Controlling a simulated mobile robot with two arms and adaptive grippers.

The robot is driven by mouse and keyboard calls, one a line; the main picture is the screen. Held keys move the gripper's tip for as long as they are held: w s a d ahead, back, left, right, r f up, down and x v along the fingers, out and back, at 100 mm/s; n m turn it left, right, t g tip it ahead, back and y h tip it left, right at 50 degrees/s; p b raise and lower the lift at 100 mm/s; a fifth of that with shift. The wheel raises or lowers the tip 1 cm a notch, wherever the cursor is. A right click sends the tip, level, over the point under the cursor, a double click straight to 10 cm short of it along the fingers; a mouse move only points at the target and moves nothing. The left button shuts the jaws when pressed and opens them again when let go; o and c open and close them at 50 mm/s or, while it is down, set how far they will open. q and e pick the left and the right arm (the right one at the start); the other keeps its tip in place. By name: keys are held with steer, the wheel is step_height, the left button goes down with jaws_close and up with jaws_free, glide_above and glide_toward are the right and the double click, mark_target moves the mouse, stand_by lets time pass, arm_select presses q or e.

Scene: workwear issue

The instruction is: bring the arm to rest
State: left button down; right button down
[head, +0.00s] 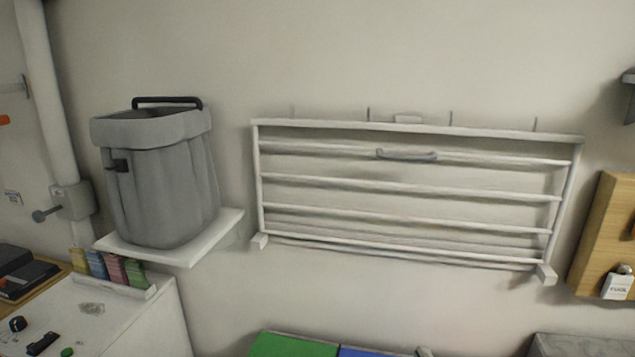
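Neither of my arms and neither gripper shows in the head view. A white wall rack (410,184) with several horizontal bars hangs on the wall, with a grey handle (407,155) on its upper bar. A grey bin (165,185) with a black handle stands upright on a white wall shelf (190,254) to the left of the rack.
A white cabinet (150,312) at lower left bears small items and several coloured packs (115,268). A green surface (290,346) and a blue one (365,352) show at the bottom edge. A wooden board (598,225) hangs at right.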

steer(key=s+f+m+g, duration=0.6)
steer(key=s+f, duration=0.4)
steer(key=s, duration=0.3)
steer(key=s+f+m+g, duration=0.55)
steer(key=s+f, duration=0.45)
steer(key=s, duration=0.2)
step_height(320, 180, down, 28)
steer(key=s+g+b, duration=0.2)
steer(key=b, duration=0.1)
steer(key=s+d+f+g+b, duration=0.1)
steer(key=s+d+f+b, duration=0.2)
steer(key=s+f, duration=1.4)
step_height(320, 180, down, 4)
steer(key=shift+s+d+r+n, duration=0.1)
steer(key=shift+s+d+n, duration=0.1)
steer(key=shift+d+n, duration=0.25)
